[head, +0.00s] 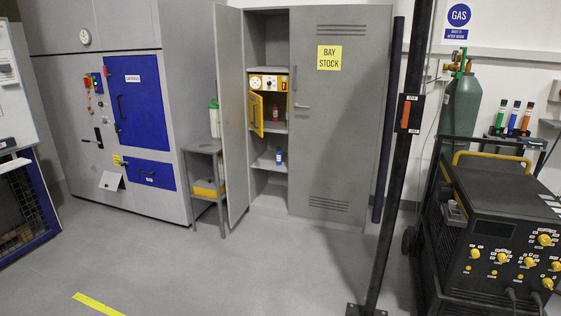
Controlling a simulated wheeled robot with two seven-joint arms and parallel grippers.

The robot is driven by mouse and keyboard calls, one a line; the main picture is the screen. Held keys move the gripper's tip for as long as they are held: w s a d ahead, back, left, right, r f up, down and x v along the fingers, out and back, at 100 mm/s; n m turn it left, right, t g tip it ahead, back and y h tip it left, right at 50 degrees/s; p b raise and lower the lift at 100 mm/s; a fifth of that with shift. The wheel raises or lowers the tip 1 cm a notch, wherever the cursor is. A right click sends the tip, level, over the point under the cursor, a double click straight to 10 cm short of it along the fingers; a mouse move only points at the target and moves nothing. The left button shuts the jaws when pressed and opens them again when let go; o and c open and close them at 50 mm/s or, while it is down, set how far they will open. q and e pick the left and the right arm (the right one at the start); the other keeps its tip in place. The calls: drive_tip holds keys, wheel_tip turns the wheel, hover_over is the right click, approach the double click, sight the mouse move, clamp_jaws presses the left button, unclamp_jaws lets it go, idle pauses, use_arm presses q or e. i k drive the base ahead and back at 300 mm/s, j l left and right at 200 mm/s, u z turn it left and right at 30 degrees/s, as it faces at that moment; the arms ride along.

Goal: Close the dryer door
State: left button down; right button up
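Neither of my grippers shows in the head view.
The locker's left door (232,115) is open; its right door (340,110) with a yellow sign is shut. A small grey stand (205,149) is left of it. A dark post (395,170) and welding machine (495,235) are right. Floor (230,265) in front is clear.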

sight(255, 101)
drive_tip(key=i, duration=3.5)
